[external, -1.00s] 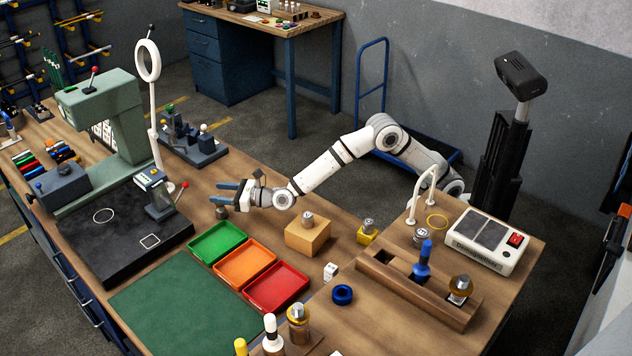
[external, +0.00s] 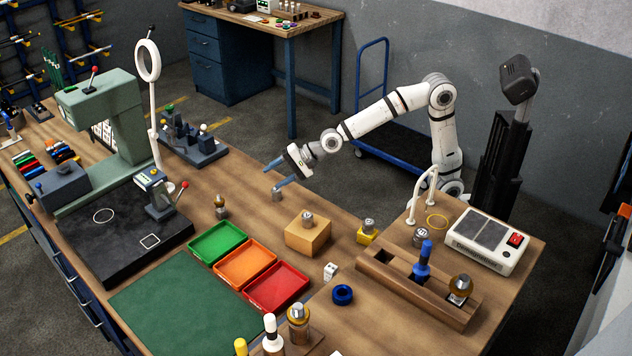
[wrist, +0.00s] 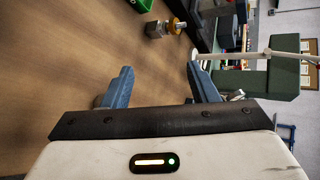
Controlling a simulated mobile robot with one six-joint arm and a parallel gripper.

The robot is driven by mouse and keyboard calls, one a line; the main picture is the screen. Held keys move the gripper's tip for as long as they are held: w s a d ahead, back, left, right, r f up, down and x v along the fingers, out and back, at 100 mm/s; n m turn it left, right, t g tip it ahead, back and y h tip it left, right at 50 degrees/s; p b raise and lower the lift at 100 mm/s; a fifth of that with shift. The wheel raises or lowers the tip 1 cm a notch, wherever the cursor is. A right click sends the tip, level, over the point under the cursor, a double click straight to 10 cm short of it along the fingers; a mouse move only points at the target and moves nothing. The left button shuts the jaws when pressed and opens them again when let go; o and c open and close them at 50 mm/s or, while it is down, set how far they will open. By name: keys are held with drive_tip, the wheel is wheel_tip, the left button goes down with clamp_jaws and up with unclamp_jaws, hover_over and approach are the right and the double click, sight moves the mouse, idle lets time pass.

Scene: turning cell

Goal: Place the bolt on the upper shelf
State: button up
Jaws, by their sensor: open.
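My gripper (external: 274,176) is open and empty above the bench, its blue fingers pointing left; in the wrist view they stand wide apart (wrist: 160,72). A small grey metal piece (external: 277,195) shows just below a fingertip in the external view; contact cannot be told. Farther left, a grey piece with a brass-coloured top (external: 220,207) stands on the bench, clear of my gripper. It also shows ahead of the fingers in the wrist view (wrist: 158,29). I cannot tell which metal piece is the bolt. No upper shelf can be made out with certainty.
Green (external: 218,241), orange (external: 245,263) and red (external: 277,287) trays lie left of a wooden block (external: 307,237) topped by a metal piece. A yellow block (external: 367,236) stands to its right. A green machine (external: 105,120) and white stand (external: 154,130) rise at left.

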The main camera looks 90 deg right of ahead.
drive_tip(key=s+d+f+n+g, duration=0.2)
drive_tip(key=s+n, duration=0.3)
drive_tip(key=s, duration=0.4)
drive_tip(key=s+d+f+n+g, duration=0.2)
drive_tip(key=s+n, duration=0.3)
drive_tip(key=s, duration=0.4)
drive_tip(key=shift+s+d+f+g, duration=0.25)
drive_tip(key=shift+d+f+g, duration=0.1)
drive_tip(key=shift+g, duration=0.15)
drive_tip(key=shift+o, duration=0.6)
drive_tip(key=s+d+f+n+g, duration=0.1)
drive_tip(key=s+f+n, duration=0.1)
drive_tip(key=s, duration=0.4)
drive_tip(key=s+d+f+n+g+h, duration=0.1)
drive_tip(key=s+d+n+g, duration=0.1)
drive_tip(key=s+n, duration=0.2)
drive_tip(key=s+d+f+n+g, duration=0.1)
drive_tip(key=s+f+n, duration=0.1)
drive_tip(key=s, duration=0.6)
drive_tip(key=shift+s+d+f+n+g+h, duration=0.15)
drive_tip(key=shift+d+f+n+g+h, duration=0.15)
drive_tip(key=shift+d+n+h, duration=0.1)
